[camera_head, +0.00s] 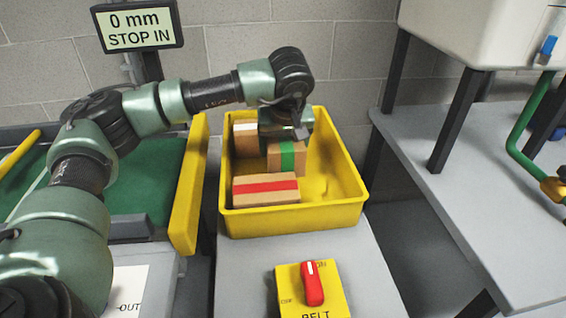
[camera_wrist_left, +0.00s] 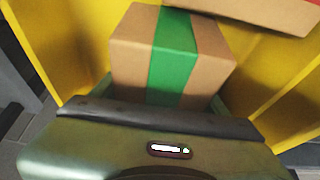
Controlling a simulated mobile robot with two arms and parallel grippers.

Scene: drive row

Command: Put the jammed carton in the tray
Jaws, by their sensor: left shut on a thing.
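A brown carton with a green stripe (camera_head: 288,159) is inside the yellow tray (camera_head: 300,219), towards the back. My left gripper (camera_head: 287,136) comes down on it from above and is shut on it. The same carton fills the middle of the left wrist view (camera_wrist_left: 172,55). I cannot tell whether its underside touches the tray floor. A red-striped carton (camera_head: 265,190) lies at the tray's front left. A white-striped carton (camera_head: 247,141) is at the back left, partly hidden by my gripper. My right gripper is not in view.
A green belt (camera_head: 150,180) with a yellow side rail (camera_head: 188,190) lies left of the tray. A belt switch with a red knob (camera_head: 312,283) stands in front. A sign (camera_head: 139,25) reads "0 mm STOP IN". The tray's right side is free.

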